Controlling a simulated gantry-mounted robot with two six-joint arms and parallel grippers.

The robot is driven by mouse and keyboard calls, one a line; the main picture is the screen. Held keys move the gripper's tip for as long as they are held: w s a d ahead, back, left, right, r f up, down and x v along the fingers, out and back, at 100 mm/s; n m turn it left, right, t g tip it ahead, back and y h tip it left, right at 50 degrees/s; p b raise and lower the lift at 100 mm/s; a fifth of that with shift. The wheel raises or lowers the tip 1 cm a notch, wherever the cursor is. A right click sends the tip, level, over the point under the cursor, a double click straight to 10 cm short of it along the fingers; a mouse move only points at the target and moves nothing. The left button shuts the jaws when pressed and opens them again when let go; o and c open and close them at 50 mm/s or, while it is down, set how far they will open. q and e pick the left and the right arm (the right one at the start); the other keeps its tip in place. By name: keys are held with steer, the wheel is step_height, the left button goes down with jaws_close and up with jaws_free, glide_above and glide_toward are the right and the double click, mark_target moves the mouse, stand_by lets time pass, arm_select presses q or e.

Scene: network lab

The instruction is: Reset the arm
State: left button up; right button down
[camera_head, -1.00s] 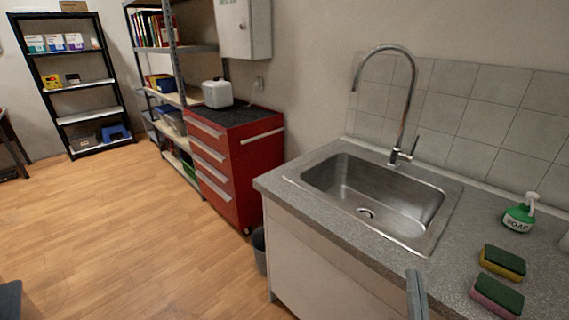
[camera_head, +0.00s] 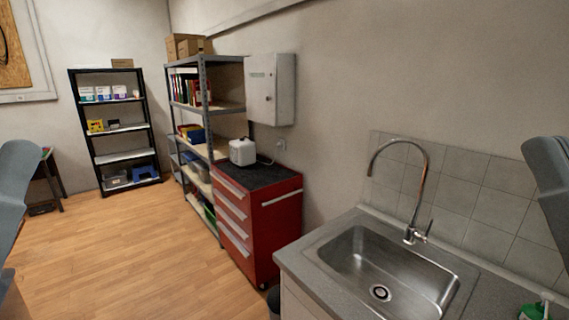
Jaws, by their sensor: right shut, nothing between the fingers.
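A grey part of my left arm shows at the left edge; I cannot make out the left gripper there. Both arms are apart from the sink (camera_head: 346,274) and the other furniture.
A curved tap (camera_head: 425,185) rises behind the sink, with a green soap bottle (camera_head: 533,312) at lower right. Shelves (camera_head: 226,107) and a black rack (camera_head: 122,157) stand behind. The wooden floor (camera_head: 140,250) is clear.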

step_height(320, 180, up, 30)
steer(key=p, duration=2.7)
steer(key=shift+r, duration=0.2)
